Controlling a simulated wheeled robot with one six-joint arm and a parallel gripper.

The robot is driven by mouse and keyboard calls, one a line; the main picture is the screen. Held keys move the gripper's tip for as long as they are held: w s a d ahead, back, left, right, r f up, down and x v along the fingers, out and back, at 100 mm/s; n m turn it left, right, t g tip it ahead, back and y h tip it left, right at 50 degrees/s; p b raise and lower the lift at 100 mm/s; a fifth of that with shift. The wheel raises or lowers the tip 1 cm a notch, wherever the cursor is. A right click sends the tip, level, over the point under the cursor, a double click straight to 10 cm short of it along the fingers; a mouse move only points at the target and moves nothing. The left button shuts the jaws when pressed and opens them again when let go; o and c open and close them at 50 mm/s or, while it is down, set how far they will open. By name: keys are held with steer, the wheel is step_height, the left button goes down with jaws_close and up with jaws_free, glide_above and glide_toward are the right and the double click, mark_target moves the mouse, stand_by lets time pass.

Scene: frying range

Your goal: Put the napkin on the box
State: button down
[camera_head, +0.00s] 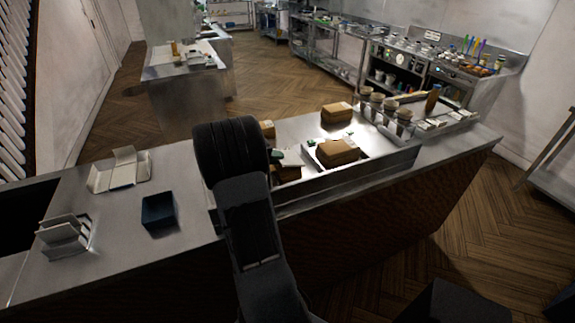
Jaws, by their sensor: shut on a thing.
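No napkin can be made out for certain. My black arm rises from the bottom middle over the counter, and its thick dark end hides what lies behind it. My gripper's fingers are hidden, so what they hold does not show. Several boxes could be the one named: a brown box (337,112) at the back of the counter, a brown box (338,152) in the raised-edge metal section, an open pale box (120,171) at the left, and a dark blue open-topped box (158,213) left of my arm.
A metal rack or holder (66,238) stands at the counter's left front. Several cups (385,105) stand in a row at the right. The steel counter (110,245) is bare around the blue box. Another counter (185,75) and kitchen shelving stand behind, across open wooden floor.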

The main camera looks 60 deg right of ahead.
steer(key=shift+f, duration=0.1)
steer(key=c, duration=1.4)
jaws_free()
steer(key=shift+c, duration=0.2)
steer(key=p+v, duration=0.5)
steer(key=v, duration=0.3)
steer(key=shift+p, duration=0.3)
step_height(320, 180, up, 7)
steer(key=w+a, duration=0.1)
steer(key=a, duration=0.1)
steer(key=shift+w+a, duration=0.2)
